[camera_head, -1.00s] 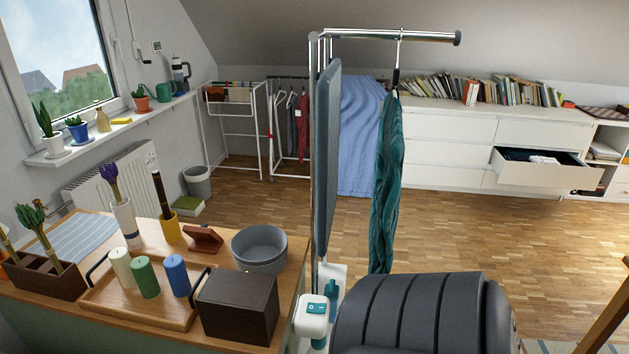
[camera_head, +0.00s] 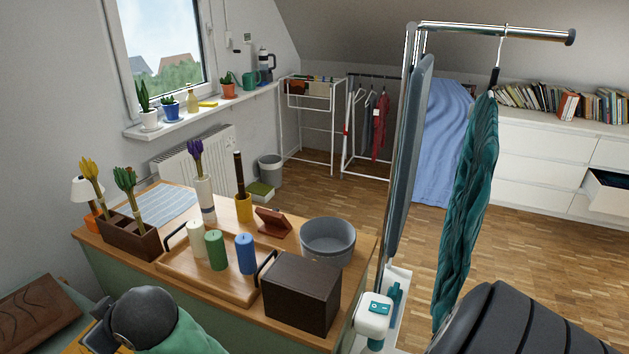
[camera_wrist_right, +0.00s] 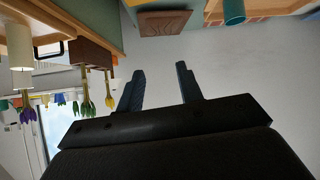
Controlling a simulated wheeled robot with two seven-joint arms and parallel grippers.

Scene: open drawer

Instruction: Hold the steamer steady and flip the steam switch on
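A white unit with a teal panel (camera_head: 374,312), apparently the steamer, stands low by the metal rack at the right corner of the wooden cabinet. A small dark mark shows on its panel; the switch is too small to make out. The steamer is not visible there.
The cabinet top holds a dark box (camera_head: 301,292), a grey bowl (camera_head: 328,242) and a tray (camera_head: 180,266) with candles. A dark ribbed bulky object (camera_head: 525,322) fills the lower right. A dark round shape with green (camera_head: 145,318) is at lower left, unclear. Open floor lies behind.

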